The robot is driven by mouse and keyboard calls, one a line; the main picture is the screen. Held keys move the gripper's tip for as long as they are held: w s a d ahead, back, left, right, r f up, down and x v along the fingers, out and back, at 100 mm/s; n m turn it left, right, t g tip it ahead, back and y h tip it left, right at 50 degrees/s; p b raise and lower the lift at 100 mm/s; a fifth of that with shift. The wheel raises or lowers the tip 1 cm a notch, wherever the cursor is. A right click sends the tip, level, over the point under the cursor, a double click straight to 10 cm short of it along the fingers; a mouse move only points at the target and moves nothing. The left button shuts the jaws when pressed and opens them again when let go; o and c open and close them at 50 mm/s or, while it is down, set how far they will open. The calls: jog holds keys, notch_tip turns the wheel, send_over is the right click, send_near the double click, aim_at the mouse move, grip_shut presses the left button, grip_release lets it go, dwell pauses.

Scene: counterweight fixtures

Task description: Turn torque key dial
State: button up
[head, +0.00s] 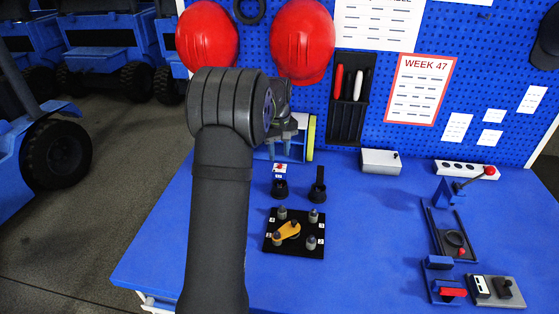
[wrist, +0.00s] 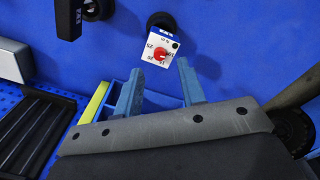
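A small white dial plate with a red knob (wrist: 159,54) and printed numbers lies ahead of my gripper in the wrist view. The white plate (wrist: 163,44) has a blue band and a dark round spot near its far edge. In the head view the same dial (head: 280,169) stands small at the back of the blue table. My gripper (wrist: 160,88) is open, with its two blue-grey fingers apart and nothing between them. The knob appears just beyond the fingertips, without visible contact. In the head view my gripper (head: 288,134) is partly hidden by my arm.
Two dark holders (head: 279,189) (head: 318,186) stand in front of the dial. A black board (head: 270,246) with pegs and an orange lever is nearer. A blue shelf with a yellow-green item (head: 311,138) is behind. The table's middle right is clear.

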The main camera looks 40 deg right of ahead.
aim_at(280, 165)
jog(key=shift+f, duration=2)
grip_shut()
jog(key=shift+m, duration=0.6)
jog(key=m, duration=1.1)
jog(key=shift+d+m, duration=0.1)
jog(key=shift+m, duration=0.3)
